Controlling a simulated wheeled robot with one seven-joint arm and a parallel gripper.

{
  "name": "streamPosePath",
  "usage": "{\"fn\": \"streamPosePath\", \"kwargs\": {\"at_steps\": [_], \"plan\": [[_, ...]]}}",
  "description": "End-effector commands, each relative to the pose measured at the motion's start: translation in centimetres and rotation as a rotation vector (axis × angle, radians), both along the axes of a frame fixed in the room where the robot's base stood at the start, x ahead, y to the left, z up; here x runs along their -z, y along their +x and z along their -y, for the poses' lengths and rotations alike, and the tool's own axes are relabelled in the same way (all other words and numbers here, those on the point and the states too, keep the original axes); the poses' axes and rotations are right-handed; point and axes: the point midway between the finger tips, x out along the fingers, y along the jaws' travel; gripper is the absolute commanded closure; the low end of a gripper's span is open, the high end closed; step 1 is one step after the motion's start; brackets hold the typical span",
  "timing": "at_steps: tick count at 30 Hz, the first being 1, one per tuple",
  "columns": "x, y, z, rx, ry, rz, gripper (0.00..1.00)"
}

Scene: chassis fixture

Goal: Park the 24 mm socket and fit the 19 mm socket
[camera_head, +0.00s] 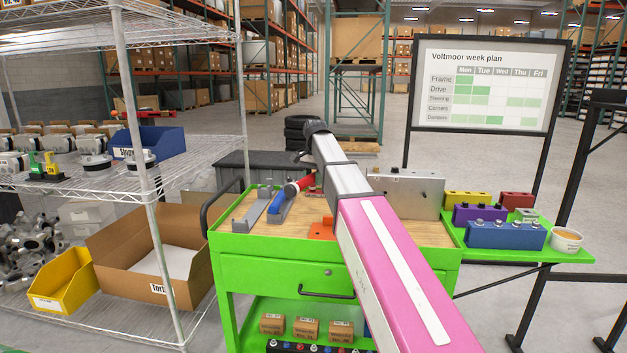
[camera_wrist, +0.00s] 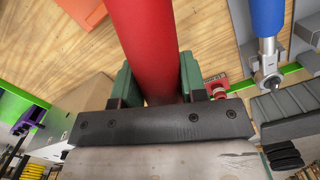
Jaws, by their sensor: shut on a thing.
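My gripper (camera_wrist: 158,88) is shut on a thick red handle (camera_wrist: 146,45), with a green finger on each side of it. The handle hides what lies beneath it. In the head view a red tool part (camera_head: 300,185) shows above the bench, left of my arm; my gripper is mostly hidden there. A blue-handled tool (camera_wrist: 267,18) with a metal head lies in a grey cradle, apart from my gripper. Socket blocks, among them a purple block (camera_head: 480,214) and a blue block (camera_head: 505,236), stand on the green side shelf. I cannot read any socket size.
The wooden bench top (camera_head: 420,232) sits on a green cart (camera_head: 285,272). A grey metal housing (camera_head: 408,190) stands at its back right. An orange piece (camera_head: 321,229) lies near its front middle. A white cup (camera_head: 566,240) is at the shelf's right end. A wire rack stands left.

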Motion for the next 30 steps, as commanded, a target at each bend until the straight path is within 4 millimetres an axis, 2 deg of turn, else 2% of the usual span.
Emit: {"fn": "streamPosePath", "kwargs": {"at_steps": [8,30], "plan": [[0.5,0.0,0.0,0.0,0.0,0.0,1.0],[4.9,0.0,0.0,0.0,0.0,0.001,1.0]]}}
